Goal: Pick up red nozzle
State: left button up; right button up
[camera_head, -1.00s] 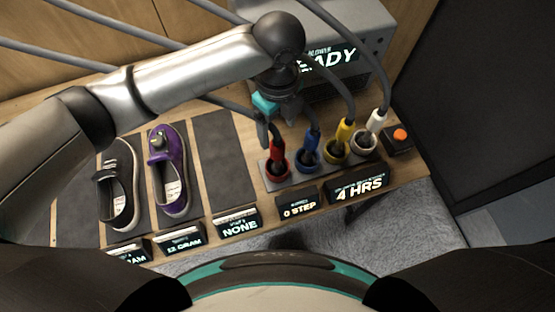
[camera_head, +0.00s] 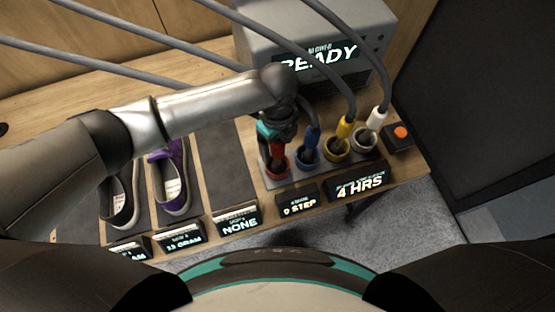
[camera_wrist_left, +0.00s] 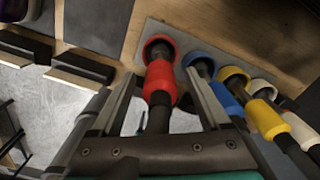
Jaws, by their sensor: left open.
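The red nozzle (camera_head: 278,152) stands in its red-rimmed holder (camera_head: 276,170), leftmost in a row of holders on the bench. It also shows in the left wrist view (camera_wrist_left: 159,82), its black tip in the red cup. My left gripper (camera_head: 274,142) is at the red nozzle in the head view. In the left wrist view the left gripper's fingers (camera_wrist_left: 160,100) are open, one on each side of the red nozzle, with visible gaps. My right gripper is not in view.
The blue nozzle (camera_head: 312,138), yellow nozzle (camera_head: 344,130) and white nozzle (camera_head: 376,119) stand close to the right. A grey blower box (camera_head: 262,50) is behind. Two sneakers, one purple (camera_head: 174,183) and one dark (camera_head: 122,190), are at the left. Hoses hang overhead.

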pick_arm(q)
grip_shut()
dwell(0.5)
dwell(0.8)
